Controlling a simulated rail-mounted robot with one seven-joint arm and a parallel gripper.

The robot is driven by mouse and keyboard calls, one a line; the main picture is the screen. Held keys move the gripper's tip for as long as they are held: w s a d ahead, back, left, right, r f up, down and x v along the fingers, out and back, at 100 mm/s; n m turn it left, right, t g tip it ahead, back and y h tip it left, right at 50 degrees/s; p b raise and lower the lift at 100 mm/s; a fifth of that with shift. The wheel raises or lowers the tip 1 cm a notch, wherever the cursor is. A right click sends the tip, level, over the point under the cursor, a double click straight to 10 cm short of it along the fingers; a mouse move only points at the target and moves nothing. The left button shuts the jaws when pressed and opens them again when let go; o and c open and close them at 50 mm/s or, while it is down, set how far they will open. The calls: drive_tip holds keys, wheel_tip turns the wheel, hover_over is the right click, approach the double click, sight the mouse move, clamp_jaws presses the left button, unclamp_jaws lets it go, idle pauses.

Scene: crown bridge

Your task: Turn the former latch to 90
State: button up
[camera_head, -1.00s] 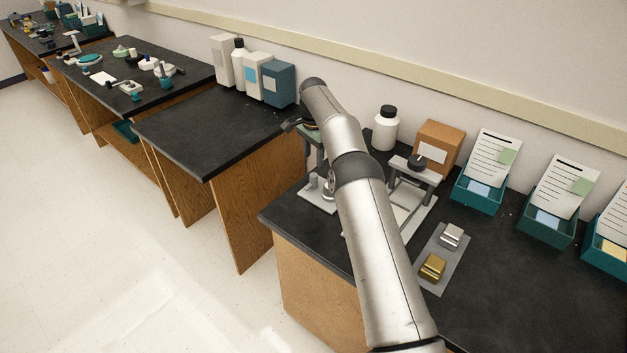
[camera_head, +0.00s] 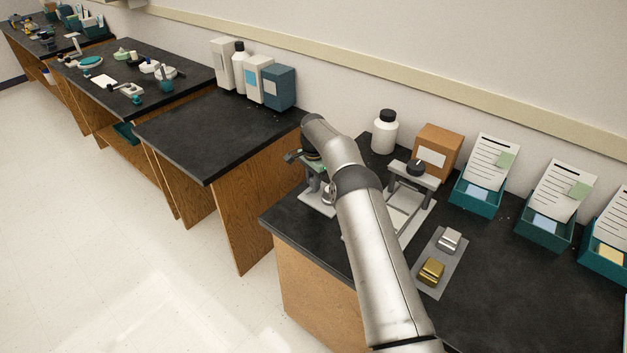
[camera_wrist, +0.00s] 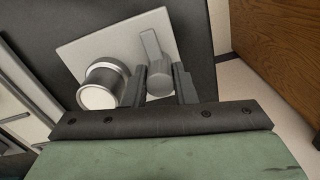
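In the wrist view a light grey plate (camera_wrist: 107,47) carries the latch (camera_wrist: 158,78), a small grey round knob with a flat lever pointing up and slightly left. A thicker round metal post (camera_wrist: 101,86) stands left of it on the same plate. My gripper (camera_wrist: 161,80) has its two dark fingers apart, one on each side of the knob. I cannot tell whether they touch it. In the head view the plate (camera_head: 316,205) shows near the bench's left end, and my arm and gripper hide most of the latch.
Right of my arm stand a grey frame with a black knob (camera_head: 415,168), a white bottle (camera_head: 385,131) and a brown box (camera_head: 437,149). A tray (camera_head: 448,272) holds a silver and a gold block. Teal bins (camera_head: 477,203) with cards line the wall side.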

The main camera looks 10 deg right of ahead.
drive_tip(key=shift+c, duration=1.2)
